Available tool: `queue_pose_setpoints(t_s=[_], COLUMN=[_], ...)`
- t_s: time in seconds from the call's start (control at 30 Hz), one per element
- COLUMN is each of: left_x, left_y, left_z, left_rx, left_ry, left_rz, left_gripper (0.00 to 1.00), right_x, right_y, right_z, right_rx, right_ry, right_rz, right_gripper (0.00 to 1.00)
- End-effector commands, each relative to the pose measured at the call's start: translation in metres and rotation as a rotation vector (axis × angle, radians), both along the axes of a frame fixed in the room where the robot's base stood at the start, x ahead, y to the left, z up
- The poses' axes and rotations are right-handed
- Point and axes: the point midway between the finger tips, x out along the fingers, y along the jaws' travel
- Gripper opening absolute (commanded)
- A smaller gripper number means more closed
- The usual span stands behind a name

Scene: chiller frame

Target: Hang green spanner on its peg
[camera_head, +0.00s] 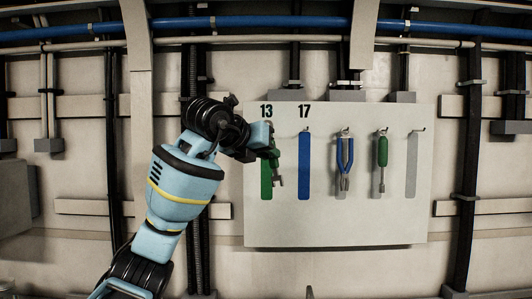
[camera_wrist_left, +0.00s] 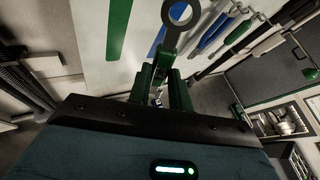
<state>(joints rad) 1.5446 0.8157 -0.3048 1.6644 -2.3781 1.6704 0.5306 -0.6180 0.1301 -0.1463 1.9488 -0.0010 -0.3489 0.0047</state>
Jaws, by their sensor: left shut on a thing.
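The green spanner (camera_head: 276,166) is in my left gripper (camera_head: 270,147), in front of the board's left part. In the left wrist view its grey ring end (camera_wrist_left: 182,14) sticks out past the fingers of my left gripper (camera_wrist_left: 166,88), which are shut on it. The green silhouette (camera_head: 266,182) under the number 13 is partly covered by the spanner and gripper; it also shows as a green strip in the left wrist view (camera_wrist_left: 118,28). The peg at its top is hidden behind my gripper. Whether the spanner touches the board cannot be told. My right gripper is not in view.
The white tool board (camera_head: 340,222) has an empty blue silhouette (camera_head: 304,165) under 17. Blue pliers (camera_head: 345,155) and a green-handled screwdriver (camera_head: 382,152) hang further right, then an empty grey silhouette (camera_head: 412,165). Pipes and rails line the wall around the board.

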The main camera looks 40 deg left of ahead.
Motion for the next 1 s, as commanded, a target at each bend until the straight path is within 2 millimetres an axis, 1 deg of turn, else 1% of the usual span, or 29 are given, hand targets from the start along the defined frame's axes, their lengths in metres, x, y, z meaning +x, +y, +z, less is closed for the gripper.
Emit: queue_pose_setpoints(t_s=[1.0], left_x=[0.040], left_y=[0.033], left_z=[-0.004], left_rx=[-0.001], left_ry=[-0.002], left_rz=[-0.001], left_gripper=[0.00], right_x=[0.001], right_y=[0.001], right_z=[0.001], right_rx=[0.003], right_ry=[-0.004], right_rz=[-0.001], right_gripper=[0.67])
